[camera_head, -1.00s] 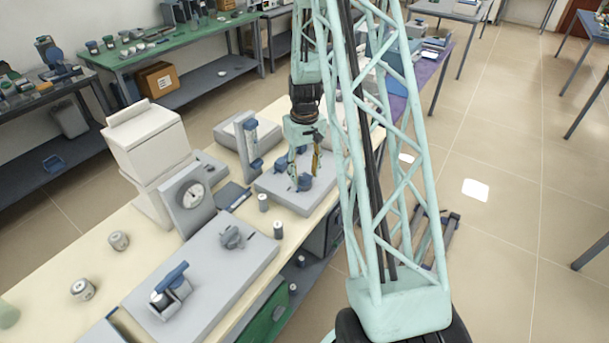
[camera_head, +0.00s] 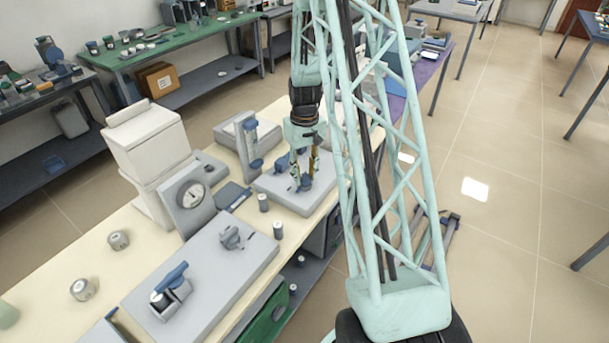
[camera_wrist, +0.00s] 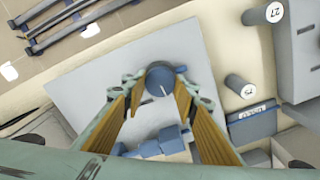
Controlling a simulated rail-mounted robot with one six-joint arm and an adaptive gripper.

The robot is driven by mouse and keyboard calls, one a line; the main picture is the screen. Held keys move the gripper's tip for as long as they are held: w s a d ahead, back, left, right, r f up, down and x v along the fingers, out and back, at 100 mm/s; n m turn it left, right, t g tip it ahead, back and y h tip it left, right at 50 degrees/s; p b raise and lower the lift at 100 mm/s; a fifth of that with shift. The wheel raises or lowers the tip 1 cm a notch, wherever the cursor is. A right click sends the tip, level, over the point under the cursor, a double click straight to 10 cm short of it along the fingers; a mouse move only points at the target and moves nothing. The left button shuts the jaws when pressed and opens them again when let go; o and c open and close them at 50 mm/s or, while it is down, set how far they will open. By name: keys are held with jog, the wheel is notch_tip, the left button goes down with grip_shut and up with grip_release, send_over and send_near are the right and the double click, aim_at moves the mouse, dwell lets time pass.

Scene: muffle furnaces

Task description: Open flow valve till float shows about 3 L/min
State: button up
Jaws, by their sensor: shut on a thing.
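The valve is a round blue knob with a white pointer line (camera_wrist: 160,80), on a pale grey plate (camera_wrist: 85,85). In the wrist view my gripper (camera_wrist: 157,88) has its two fingers on either side of the knob, shut on it. In the head view my gripper (camera_head: 304,172) points down at the knob (camera_head: 306,184), partly covering it. An upright flow tube with blue ends (camera_head: 250,143) stands left of the plate. Its float level is too small to read. A blue block-like fitting (camera_wrist: 168,141) sits on the plate behind the knob, between my fingers in the wrist view.
A dial gauge (camera_head: 188,194) and a white furnace (camera_head: 148,150) stand to the left. A second grey plate with fittings (camera_head: 215,262) is nearer on the bench.

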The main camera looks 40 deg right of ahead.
aim_at(304, 177)
jog(key=shift+m, duration=0.3)
jog(key=shift+m+b, duration=0.5)
jog(key=o, duration=0.8)
jog(key=shift+o, duration=0.2)
jog(key=shift+r, duration=0.1)
notch_tip(304, 177, up, 12)
dwell(0.3)
dwell(0.4)
